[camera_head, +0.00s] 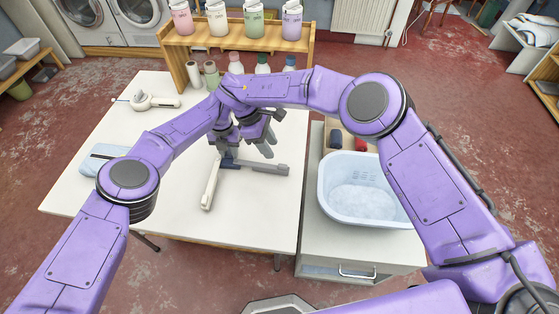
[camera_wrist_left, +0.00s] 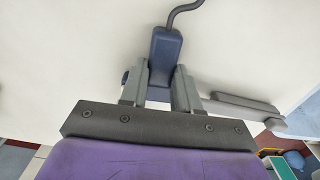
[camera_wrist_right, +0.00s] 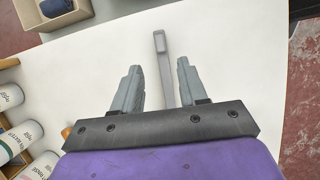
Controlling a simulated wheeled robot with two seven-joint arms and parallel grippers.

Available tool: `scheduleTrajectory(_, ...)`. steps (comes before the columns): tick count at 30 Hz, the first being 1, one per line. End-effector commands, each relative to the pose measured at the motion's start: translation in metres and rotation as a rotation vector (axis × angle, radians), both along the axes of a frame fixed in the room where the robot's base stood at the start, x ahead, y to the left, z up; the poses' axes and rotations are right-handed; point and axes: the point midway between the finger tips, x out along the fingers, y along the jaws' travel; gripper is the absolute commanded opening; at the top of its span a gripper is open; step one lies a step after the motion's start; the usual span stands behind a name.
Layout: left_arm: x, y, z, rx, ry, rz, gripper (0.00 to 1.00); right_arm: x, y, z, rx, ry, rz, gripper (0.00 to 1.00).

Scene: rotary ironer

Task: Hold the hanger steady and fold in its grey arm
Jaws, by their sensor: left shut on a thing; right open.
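The hanger's dark blue hub (camera_wrist_left: 165,48) stands between my left gripper's fingers, which are shut on it; its dark hook shows above it. In the head view the left gripper (camera_head: 226,146) is largely hidden by the arms. The hanger's white arm (camera_head: 210,186) points toward me and its grey arm (camera_head: 262,168) sticks out to the right. My right gripper (camera_head: 266,147) is open above the grey arm. In the right wrist view the grey arm (camera_wrist_right: 163,65) shows between the open fingers (camera_wrist_right: 158,82), seemingly below them. I see no contact there.
The hanger is over a white table (camera_head: 270,220). A pale blue basin (camera_head: 335,205) stands on the cabinet to the right. A wooden shelf with bottles (camera_head: 240,45) is behind. A white appliance (camera_head: 155,101) and a light blue item (camera_head: 105,155) lie at left.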

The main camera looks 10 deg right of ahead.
Motion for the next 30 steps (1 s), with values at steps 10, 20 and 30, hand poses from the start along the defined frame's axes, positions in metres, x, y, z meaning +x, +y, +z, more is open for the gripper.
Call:
scheduleTrajectory(10,0.000,0.000,0.000,0.000,0.000,0.000,0.00,-0.010,-0.026,-0.067,-0.004,0.002,0.001,0.43)
scheduleTrajectory(20,0.000,0.000,0.000,0.000,0.000,0.000,0.00,-0.012,-0.030,-0.076,-0.003,0.001,0.003,0.43)
scheduleTrajectory(30,0.000,0.000,0.000,0.000,0.000,0.000,0.00,-0.011,-0.030,-0.076,-0.004,0.001,0.004,0.00)
